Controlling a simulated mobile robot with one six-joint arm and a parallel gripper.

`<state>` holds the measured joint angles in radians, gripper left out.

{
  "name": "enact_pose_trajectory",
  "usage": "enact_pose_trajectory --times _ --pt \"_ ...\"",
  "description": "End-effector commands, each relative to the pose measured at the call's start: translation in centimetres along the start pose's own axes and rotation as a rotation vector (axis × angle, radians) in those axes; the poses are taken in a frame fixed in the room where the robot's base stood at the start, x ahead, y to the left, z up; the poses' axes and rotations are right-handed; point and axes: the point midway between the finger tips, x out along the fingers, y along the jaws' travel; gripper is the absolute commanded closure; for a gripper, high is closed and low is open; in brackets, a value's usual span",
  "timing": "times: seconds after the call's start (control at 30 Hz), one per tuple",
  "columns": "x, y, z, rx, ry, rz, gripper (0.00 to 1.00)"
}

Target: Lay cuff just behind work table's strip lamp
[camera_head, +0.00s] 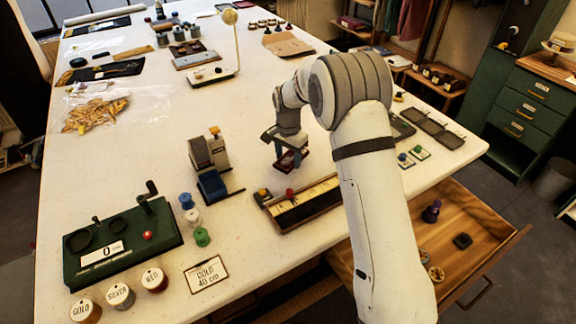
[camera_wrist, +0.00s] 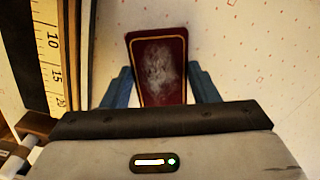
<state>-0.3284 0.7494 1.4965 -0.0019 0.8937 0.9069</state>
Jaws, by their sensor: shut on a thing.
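The cuff (camera_wrist: 160,50) is a dark red flat piece with a gold border and a pale worn patch. In the wrist view it sits between the blue fingers of my gripper (camera_wrist: 160,82), which is shut on it. In the head view the cuff (camera_head: 292,160) hangs tilted at my gripper (camera_head: 286,150), above the white work table (camera_head: 130,160) and behind a long measuring board (camera_head: 305,203). I cannot tell which thing is the strip lamp; a pale round head on a thin stalk (camera_head: 236,42) stands farther back.
A green device with a crank (camera_head: 125,243), several spools (camera_head: 202,236) and a grey-and-blue device (camera_head: 210,165) stand to the left. An open wooden drawer (camera_head: 470,225) juts out at the right. White tabletop is free behind my gripper.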

Motion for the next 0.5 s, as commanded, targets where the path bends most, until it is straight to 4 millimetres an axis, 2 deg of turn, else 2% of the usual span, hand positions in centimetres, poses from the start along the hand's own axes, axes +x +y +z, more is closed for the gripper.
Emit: enact_pose_trajectory --times 0.03,0.13,0.5 --pt "1.5 0.1 0.0 0.001 -0.002 0.002 0.72" --pt "2.8 0.1 -0.1 0.003 0.000 0.000 0.72" --pt "3.2 0.2 -0.2 0.005 0.000 0.000 0.72"
